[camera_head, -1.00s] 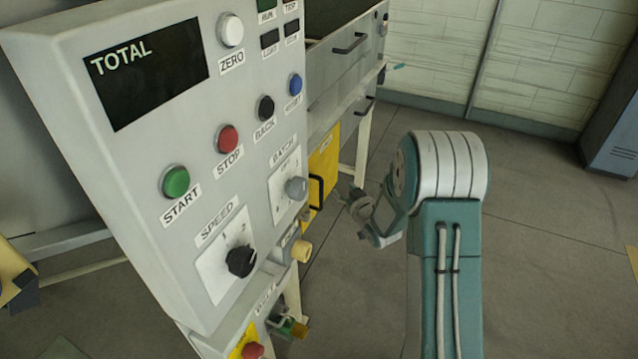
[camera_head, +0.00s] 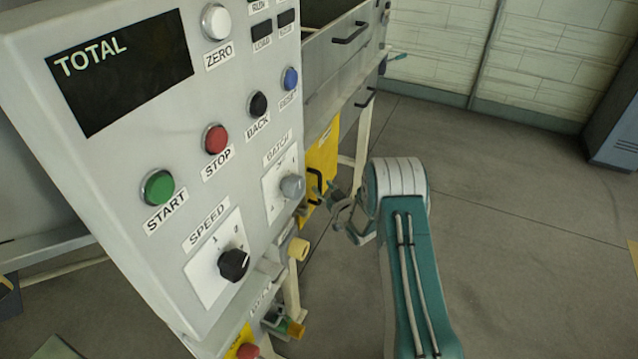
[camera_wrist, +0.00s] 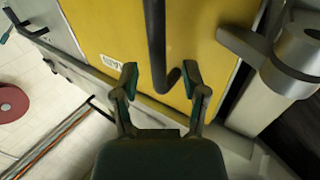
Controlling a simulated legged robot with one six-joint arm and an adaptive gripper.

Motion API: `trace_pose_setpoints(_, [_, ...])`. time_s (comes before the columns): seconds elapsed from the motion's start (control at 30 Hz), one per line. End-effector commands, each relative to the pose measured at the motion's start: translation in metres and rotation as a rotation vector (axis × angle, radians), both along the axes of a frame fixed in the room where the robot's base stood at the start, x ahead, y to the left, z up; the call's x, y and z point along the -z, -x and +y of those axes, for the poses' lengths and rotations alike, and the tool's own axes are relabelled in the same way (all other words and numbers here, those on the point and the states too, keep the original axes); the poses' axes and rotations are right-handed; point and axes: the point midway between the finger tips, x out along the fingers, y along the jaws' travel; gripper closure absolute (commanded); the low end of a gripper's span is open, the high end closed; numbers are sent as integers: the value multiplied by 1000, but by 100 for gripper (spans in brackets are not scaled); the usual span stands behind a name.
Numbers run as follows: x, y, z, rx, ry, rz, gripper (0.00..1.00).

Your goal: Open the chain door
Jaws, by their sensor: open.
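The chain door is the yellow panel (camera_head: 322,152) on the side of the machine, beyond the control box. It fills much of the wrist view (camera_wrist: 105,30), with a small white label on it. Its black bar handle (camera_wrist: 156,45) runs down the picture, and its lower end lies between my fingertips. The handle also shows in the head view (camera_head: 315,184). My gripper (camera_wrist: 160,76) is open, with one finger on each side of the handle. I see no clear contact. In the head view my gripper is small and partly hidden by my arm.
The grey control box (camera_head: 110,200) with buttons and knobs stands close at left. A grey round metal fitting (camera_wrist: 290,60) juts out right of the door. A drawer with a black handle (camera_head: 350,32) is above the door. The floor (camera_head: 500,190) at right is clear.

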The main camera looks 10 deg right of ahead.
Motion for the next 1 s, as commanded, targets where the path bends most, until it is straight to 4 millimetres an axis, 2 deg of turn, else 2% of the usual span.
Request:
trace_pose_setpoints(0.1, [0, -15, 5, 0, 0, -1, 43])
trace_pose_setpoints(0.2, [0, -21, 8, 1, 0, -1, 43])
trace_pose_setpoints(0.5, [0, -25, 9, 1, -1, 0, 43])
trace_pose_setpoints(0.53, [0, -25, 9, 1, -1, 0, 48])
trace_pose_setpoints(0.63, [0, -24, 9, 1, -1, 0, 92])
trace_pose_setpoints(0.67, [0, -24, 9, 1, 0, 0, 100])
trace_pose_setpoints(1.0, [0, -24, 7, -7, 0, 0, 100])
